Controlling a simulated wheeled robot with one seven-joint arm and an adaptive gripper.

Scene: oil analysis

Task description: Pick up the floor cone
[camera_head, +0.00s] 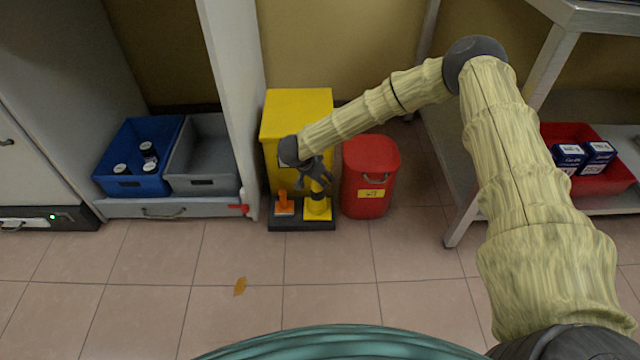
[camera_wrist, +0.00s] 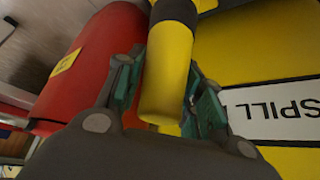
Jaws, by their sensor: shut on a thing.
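The floor cone (camera_head: 317,207) is yellow with a dark band and a square yellow foot. It stands upright on a black tray (camera_head: 301,226) in front of a yellow spill box. My gripper (camera_head: 317,177) reaches down from the upper left and is shut around the cone's upper part. In the wrist view the cone's yellow tip (camera_wrist: 167,85) lies between the two green-padded fingers of my gripper (camera_wrist: 166,92). Its dark band shows beyond, and its foot is mostly hidden there. In the head view my fingers cover part of the cone's top.
An orange item (camera_head: 284,204) stands just left of the cone on the same tray. The yellow spill box (camera_head: 300,108) is close behind, and a red bin (camera_head: 370,160) stands close to the right. A white upright panel (camera_head: 232,90) is to the left. The tiled floor in front is clear except for an orange-brown stain (camera_head: 240,286).

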